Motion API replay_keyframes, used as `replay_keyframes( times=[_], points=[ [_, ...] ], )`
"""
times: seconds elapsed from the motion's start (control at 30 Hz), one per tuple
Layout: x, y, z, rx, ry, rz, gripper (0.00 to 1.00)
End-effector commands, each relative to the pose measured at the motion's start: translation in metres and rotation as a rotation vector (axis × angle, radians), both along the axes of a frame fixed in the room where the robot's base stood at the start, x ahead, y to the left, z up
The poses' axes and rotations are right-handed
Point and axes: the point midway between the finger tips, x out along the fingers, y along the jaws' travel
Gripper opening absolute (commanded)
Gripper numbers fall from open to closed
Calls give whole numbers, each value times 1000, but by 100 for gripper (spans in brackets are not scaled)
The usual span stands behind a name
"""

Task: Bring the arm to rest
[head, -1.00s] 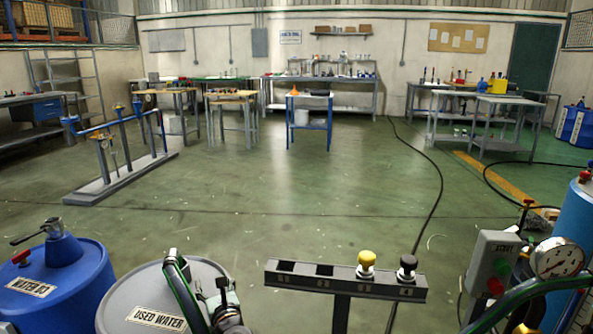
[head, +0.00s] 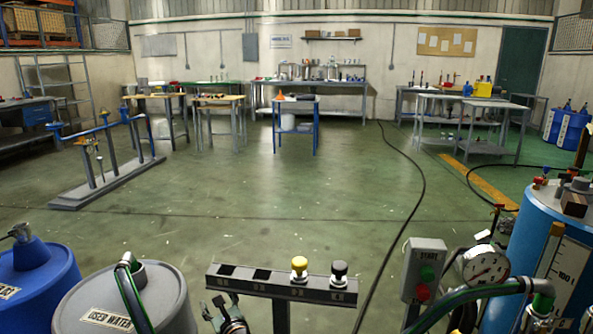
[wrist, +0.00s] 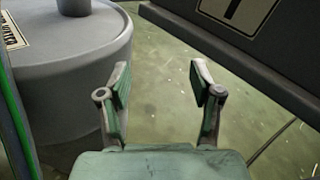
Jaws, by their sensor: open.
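My gripper (head: 222,310) is at the bottom of the head view, between the grey used-water drum (head: 128,296) and the dark rack (head: 280,283). In the wrist view my gripper (wrist: 164,88) shows two fingers set well apart with only floor between them. It is open and empty. The drum's grey side (wrist: 75,80) is to the left of the fingers, and the dark rack (wrist: 215,40) is at the upper right, near the right finger. I cannot tell the exact gap to either. Most of my arm is out of frame.
A yellow-topped knob (head: 299,266) and a black-topped knob (head: 339,270) stand on the rack. A blue drum (head: 38,272), a start button box (head: 425,270), a gauge (head: 486,267) and a large blue tank (head: 555,240) surround the front. The floor (head: 270,190) beyond is clear.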

Motion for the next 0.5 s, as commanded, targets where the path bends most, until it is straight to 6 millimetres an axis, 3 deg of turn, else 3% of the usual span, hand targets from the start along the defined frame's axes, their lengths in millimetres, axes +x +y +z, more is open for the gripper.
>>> replay_keyframes(
  times=[0.27,0.5],
  points=[
    [-3,-26,-40,-362,-54,130,65],
    [-36,-82,-115,-845,-81,414,65]
  ],
)
